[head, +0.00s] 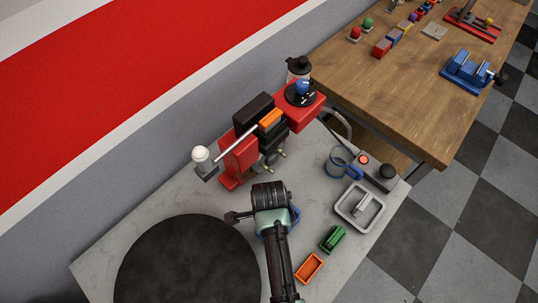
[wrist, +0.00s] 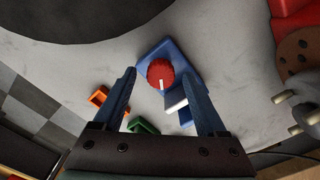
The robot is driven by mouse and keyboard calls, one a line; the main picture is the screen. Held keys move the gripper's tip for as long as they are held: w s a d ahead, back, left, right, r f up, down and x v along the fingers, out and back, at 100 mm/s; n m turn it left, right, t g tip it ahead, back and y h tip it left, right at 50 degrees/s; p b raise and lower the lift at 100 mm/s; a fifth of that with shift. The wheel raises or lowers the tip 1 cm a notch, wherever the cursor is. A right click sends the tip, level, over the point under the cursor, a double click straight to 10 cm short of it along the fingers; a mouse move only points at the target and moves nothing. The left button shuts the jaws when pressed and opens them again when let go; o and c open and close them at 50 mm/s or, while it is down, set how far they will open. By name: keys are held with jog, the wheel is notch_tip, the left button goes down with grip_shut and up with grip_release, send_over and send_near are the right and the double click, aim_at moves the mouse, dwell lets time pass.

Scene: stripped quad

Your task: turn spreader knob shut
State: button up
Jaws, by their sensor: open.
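A round red knob (wrist: 160,72) with a white pointer line sits on a blue base plate (wrist: 187,62) in the wrist view. The pointer line points down in that picture. A white and blue piece (wrist: 176,104) sticks out just below the knob. My gripper (wrist: 159,77) is open, with one blue-grey finger on each side of the knob; I cannot tell whether either touches it. In the head view my gripper and arm hide the knob, and only a bit of blue base (head: 296,227) shows beside them.
A red and black machine (head: 240,157) with a metal bar stands behind my gripper. A dark round plate (head: 185,262) lies at the left.

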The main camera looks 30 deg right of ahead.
jog(key=shift+f, duration=0.25)
grip_shut()
dwell(0.3)
